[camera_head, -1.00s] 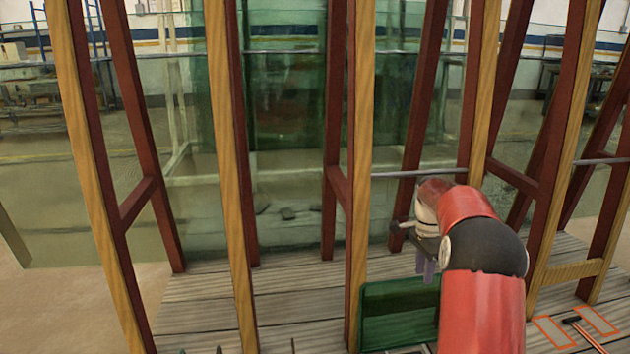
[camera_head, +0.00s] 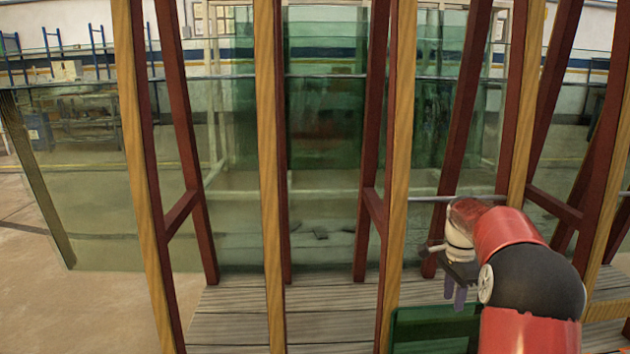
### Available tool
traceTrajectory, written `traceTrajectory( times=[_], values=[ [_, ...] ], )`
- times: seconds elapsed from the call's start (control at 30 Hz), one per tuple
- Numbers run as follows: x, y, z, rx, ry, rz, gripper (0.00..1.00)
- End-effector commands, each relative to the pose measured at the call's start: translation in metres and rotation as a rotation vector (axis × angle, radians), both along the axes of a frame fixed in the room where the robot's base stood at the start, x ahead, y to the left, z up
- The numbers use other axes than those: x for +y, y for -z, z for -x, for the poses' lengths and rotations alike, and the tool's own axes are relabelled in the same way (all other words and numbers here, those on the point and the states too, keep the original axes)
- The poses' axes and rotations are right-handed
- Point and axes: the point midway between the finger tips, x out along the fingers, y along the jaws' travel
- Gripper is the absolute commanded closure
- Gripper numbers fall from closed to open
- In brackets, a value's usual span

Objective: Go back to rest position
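My arm (camera_head: 533,284) is red and black and rises from the lower right in the head view. My gripper (camera_head: 455,297) is at its end, with two purplish fingers pointing down. The fingers look slightly apart, but they are too small and partly hidden to tell how far. No object is seen between them. The fingertips are in front of, or just above, a green glass panel (camera_head: 430,330) at the bottom edge. I cannot tell whether they touch it.
Wooden posts faced in yellow (camera_head: 273,180) and dark red braces (camera_head: 186,140) stand in a row ahead. A thin metal rod (camera_head: 455,198) crosses near my arm. Large green glass sheets (camera_head: 328,100) stand behind. Grey slatted flooring (camera_head: 230,318) lies below, with bare floor (camera_head: 100,310) at left.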

Motion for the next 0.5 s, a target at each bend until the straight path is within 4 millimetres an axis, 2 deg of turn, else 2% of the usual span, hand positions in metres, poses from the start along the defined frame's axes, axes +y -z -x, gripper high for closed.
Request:
traceTrajectory(
  times=[0.27, 0.37, 0.5],
  values=[
    [0.036, -0.045, 0.032, -0.070, -0.196, 0.016, 0.69],
    [0.053, -0.065, 0.052, -0.106, -0.302, 0.029, 0.69],
    [0.085, -0.094, 0.097, -0.173, -0.505, 0.057, 0.69]
  ],
)
